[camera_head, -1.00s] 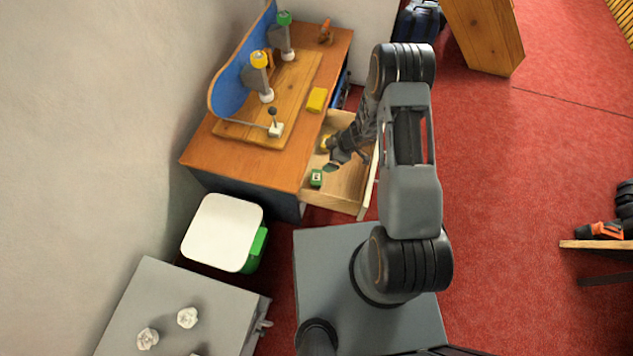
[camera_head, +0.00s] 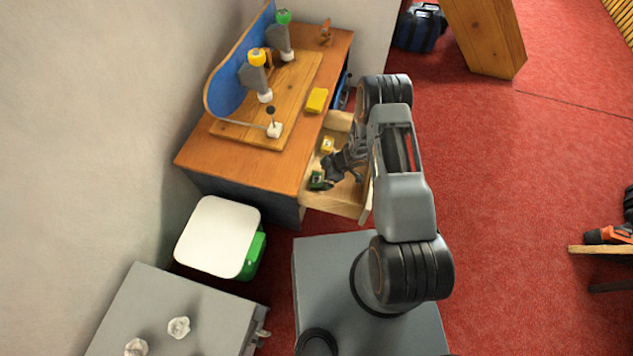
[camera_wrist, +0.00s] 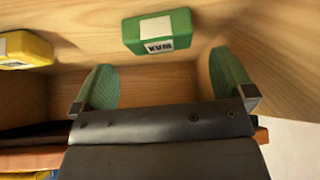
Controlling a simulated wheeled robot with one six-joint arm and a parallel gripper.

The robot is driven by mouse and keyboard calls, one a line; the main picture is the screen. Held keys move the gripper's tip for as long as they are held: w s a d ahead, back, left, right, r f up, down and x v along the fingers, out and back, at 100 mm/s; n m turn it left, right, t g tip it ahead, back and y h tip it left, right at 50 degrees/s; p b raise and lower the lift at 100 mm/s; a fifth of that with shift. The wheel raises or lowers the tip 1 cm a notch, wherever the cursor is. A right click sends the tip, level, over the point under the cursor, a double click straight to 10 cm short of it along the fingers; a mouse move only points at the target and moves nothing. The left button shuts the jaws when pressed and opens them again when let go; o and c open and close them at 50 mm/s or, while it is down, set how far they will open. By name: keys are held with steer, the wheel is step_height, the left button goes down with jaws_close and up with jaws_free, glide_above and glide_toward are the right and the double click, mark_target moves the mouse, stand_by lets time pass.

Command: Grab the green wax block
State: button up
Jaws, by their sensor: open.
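The green wax block (camera_wrist: 158,33) lies in the open drawer (camera_head: 333,200), with a white label lettered "WAX" facing the wrist camera. It also shows in the head view (camera_head: 316,181), partly covered by my gripper. My gripper (camera_wrist: 165,82) is open and empty, its two green-padded fingers spread to either side below the block in the wrist view. The block is ahead of the fingertips, not between them. A yellow block (camera_wrist: 25,49) with a white label lies to the left in the wrist view; it also shows in the head view (camera_head: 327,144).
The drawer's wooden walls stand close around my gripper; one rises close to the right finger in the wrist view. The wooden bench (camera_head: 240,165) carries a yellow box (camera_head: 317,100) and lamp-like tools. A white-topped green bin (camera_head: 218,237) stands in front of the bench.

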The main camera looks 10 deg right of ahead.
mark_target(317, 179)
steer(key=b+x, duration=0.1)
steer(key=x, duration=0.4)
steer(key=shift+r, duration=0.1)
steer(key=shift+c, duration=0.3)
steer(key=c, duration=0.8)
steer(key=shift+r, duration=0.15)
